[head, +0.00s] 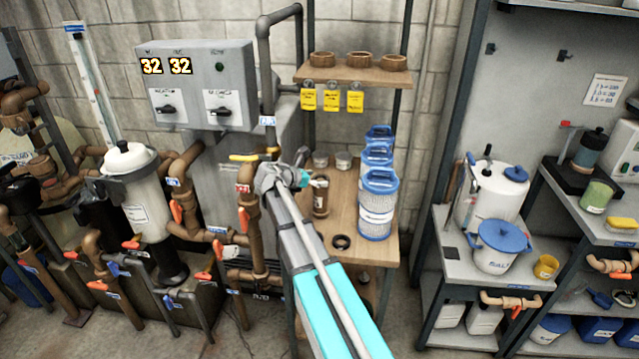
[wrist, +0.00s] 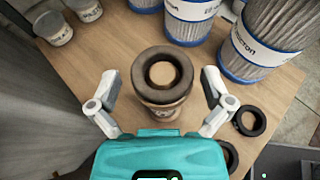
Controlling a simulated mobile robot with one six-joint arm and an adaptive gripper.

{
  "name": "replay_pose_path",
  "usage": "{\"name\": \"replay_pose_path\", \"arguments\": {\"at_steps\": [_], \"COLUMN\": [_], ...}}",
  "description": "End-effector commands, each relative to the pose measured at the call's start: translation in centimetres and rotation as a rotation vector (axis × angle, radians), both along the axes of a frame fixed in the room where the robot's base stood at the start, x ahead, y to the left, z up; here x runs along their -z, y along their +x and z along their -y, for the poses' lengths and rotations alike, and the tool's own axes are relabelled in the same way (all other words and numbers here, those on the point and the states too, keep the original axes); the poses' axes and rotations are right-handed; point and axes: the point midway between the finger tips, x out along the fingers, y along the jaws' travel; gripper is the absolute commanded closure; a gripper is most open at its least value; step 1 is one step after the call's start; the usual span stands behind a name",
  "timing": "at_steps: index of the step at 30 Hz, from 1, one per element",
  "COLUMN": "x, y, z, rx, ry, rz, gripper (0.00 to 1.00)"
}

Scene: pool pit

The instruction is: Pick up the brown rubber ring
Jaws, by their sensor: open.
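In the head view my gripper (head: 318,182) is at the brown container (head: 321,203) on the wooden bench; the ring is hard to make out there.
Blue-and-white filter cartridges (wrist: 195,15) stand behind and right on the wooden bench (head: 345,280). Black rings (wrist: 250,120) lie to the right, one partly hidden by my gripper. Small lidded tubs (wrist: 53,28) stand back left. A shelf (head: 345,75) with yellow tags hangs above.

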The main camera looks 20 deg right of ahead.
Motion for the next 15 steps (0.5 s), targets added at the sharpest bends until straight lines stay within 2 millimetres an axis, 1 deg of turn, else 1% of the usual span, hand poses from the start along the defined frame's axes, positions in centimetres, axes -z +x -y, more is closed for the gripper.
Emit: {"name": "replay_pose_path", "arguments": {"at_steps": [15], "x": [-0.02], "y": [-0.01], "z": [0.02], "rx": [0.0], "ry": [0.0], "rz": [0.0], "gripper": [0.0]}}
